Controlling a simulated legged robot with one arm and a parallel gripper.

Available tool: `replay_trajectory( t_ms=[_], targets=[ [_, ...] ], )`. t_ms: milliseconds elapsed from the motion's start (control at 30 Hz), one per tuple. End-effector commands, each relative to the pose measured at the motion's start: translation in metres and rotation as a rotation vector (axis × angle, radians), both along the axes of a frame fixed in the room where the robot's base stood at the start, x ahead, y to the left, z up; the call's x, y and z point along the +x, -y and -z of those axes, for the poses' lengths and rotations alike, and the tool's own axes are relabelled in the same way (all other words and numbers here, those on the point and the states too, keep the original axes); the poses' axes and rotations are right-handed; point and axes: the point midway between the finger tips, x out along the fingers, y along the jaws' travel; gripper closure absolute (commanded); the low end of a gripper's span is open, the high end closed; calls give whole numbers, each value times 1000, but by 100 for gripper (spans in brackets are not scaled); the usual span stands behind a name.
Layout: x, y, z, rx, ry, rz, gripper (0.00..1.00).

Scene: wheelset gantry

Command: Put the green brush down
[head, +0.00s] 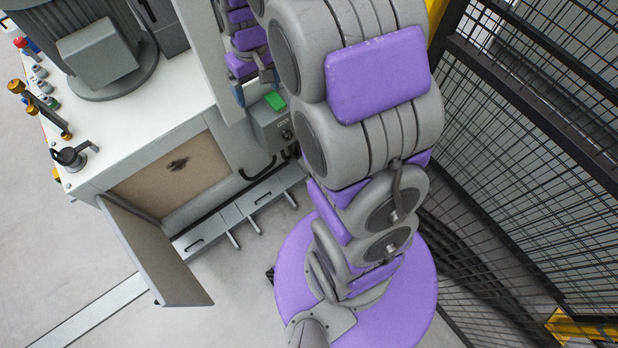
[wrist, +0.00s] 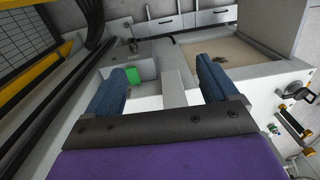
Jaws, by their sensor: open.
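A green block-shaped thing (head: 275,101), which I take for the green brush, lies on top of a small grey box (head: 270,125) at the side of the white machine. It also shows in the wrist view (wrist: 132,76), beside the left finger. I cannot make out bristles. My gripper (wrist: 163,76) is open, with its two blue fingers spread and nothing between them that I can see gripped. In the head view my gripper (head: 258,86) is partly hidden by my arm and the grey post, close to the green thing. I cannot tell whether a finger touches it.
The white machine top (head: 180,95) carries a grey motor (head: 97,52) and several knobs and fittings at its left edge. A cabinet door (head: 155,250) hangs open below. A black mesh fence (head: 520,130) stands close on the right. Bare floor lies in front.

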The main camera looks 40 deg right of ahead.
Motion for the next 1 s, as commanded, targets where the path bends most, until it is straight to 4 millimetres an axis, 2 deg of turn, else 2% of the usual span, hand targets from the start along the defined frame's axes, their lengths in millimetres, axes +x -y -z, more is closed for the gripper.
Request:
replay_trajectory(
  t_ms=[33,233,400,600,800,1000],
  targets=[
    [-18,-7,-12,-1,-5,-1,13],
    [-88,-28,-42,-7,-42,3,13],
    [-153,-41,-58,-16,-80,9,13],
    [-225,-51,-65,-29,-118,17,13],
    [-272,-54,-64,-40,-144,24,13],
    [-284,-54,-63,-42,-150,29,13]
  ],
)
